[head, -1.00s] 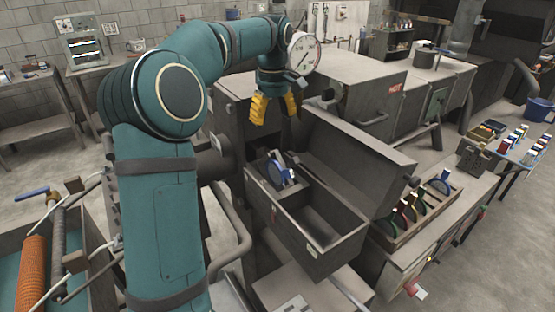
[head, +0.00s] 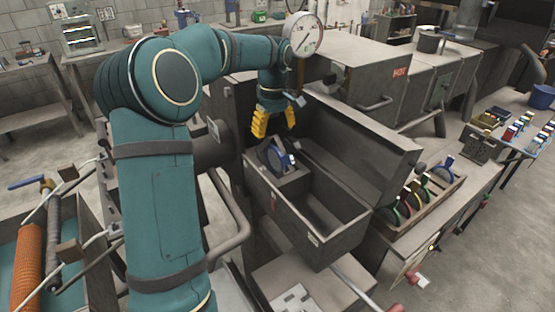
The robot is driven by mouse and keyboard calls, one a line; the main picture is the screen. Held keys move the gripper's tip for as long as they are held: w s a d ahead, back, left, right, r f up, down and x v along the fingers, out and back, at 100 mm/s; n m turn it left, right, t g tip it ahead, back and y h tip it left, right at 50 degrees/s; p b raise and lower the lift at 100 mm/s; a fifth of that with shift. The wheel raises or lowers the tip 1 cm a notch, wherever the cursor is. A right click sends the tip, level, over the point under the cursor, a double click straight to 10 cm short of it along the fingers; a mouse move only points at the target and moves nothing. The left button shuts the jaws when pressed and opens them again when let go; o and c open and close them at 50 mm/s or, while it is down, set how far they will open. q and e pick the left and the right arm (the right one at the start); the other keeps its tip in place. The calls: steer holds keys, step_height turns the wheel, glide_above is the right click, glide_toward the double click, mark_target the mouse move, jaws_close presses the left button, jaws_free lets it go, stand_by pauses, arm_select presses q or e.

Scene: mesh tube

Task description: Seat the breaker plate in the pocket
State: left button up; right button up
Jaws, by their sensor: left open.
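A dark round piece with a blue handle (head: 287,161), which looks like the breaker plate, stands upright in the left end of an open grey metal box (head: 317,228). The pocket cannot be told apart clearly; the piece hides part of that end. My left gripper (head: 275,132) has yellow fingers spread apart. It points down just above the blue-handled piece, with nothing between its fingers, and appears not to touch it. My right gripper is not in view.
A hinged lid (head: 366,140) stands raised behind the box. A wooden rack (head: 440,198) with several coloured-handled discs is to the right. A round gauge (head: 303,35) sits behind my left wrist. A grey machine marked HOT (head: 400,72) stands behind.

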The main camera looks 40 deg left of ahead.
mark_target(275, 140)
arm_select(q)
step_height(275, 140, down, 5)
steer(key=shift+w+d+r, duration=0.1)
steer(key=shift+d+r, duration=0.05)
steer(key=shift+r, duration=0.05)
jaws_close()
steer(key=shift+r, duration=0.1)
